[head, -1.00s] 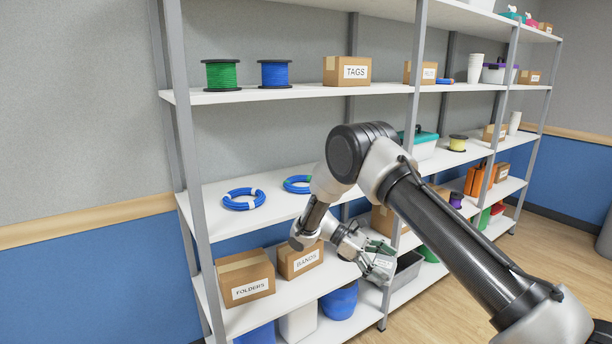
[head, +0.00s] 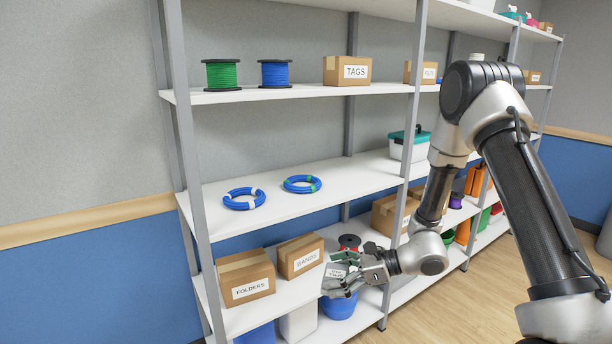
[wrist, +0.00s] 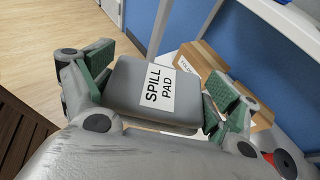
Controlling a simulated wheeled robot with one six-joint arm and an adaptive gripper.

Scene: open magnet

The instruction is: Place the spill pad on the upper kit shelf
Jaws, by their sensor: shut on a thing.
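The grey spill pad (wrist: 130,82) with its white label fills the middle of the wrist view, between the green finger pads. My gripper (wrist: 160,88) is shut on it. In the head view my gripper (head: 345,270) holds the spill pad (head: 335,283) near the front edge of the lower shelf, right of the BANDS box. Above it is a shelf (head: 345,181) with two blue coils at its left and a bare right part. A higher shelf (head: 300,92) holds spools and boxes. No sign marks which is the kit shelf.
The FOLDERS box (head: 246,278) and BANDS box (head: 299,256) stand on the lower shelf, with a red spool (head: 349,241) behind my gripper. A blue coil (head: 302,184) lies on the middle shelf. A grey upright (head: 412,120) divides the bays. A teal-lidded box (head: 408,148) stands beyond it.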

